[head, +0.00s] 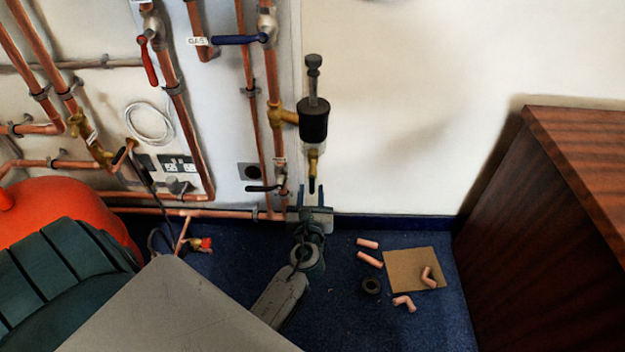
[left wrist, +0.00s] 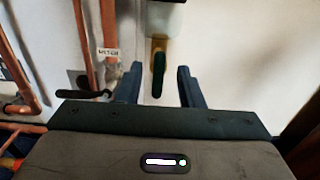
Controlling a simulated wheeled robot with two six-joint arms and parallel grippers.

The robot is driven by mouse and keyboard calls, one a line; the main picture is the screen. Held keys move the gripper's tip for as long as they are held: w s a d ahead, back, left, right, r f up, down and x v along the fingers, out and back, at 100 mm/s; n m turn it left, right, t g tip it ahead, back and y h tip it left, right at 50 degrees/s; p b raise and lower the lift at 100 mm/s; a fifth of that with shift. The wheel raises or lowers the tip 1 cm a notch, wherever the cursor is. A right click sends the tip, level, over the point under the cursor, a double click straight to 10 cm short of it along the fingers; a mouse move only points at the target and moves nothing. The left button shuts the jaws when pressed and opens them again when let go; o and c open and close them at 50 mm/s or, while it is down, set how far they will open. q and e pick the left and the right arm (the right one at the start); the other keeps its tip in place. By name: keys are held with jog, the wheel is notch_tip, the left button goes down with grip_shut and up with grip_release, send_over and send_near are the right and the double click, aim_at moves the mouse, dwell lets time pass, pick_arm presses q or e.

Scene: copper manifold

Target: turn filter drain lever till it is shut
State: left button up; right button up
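The filter (head: 314,120) is a black-and-clear cylinder on the copper pipework by the wall panel's right edge. A brass drain valve (head: 313,160) hangs below it. Its dark drain lever (head: 312,185) points straight down, in line with the valve; it also shows in the left wrist view (left wrist: 158,78). My left gripper (head: 316,191) points up from below, open and empty. In the left wrist view its fingertips (left wrist: 159,72) stand on either side of the lever, with gaps on both sides. I cannot tell how deep the lever is between them. My right gripper is not in view.
A pipe valve with a black handle (head: 263,188) sits just left of the filter drain. Higher are a blue lever (head: 240,40) and a red lever (head: 149,62). A red tank (head: 70,205) is at left, a wooden cabinet (head: 570,200) at right. Pipe offcuts lie by cardboard (head: 402,265).

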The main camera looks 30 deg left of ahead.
aim_at(312, 181)
pick_arm(q)
jog(key=x, duration=0.5)
jog(key=shift+w+a, duration=0.2)
jog(key=shift+w, duration=0.15)
grip_shut()
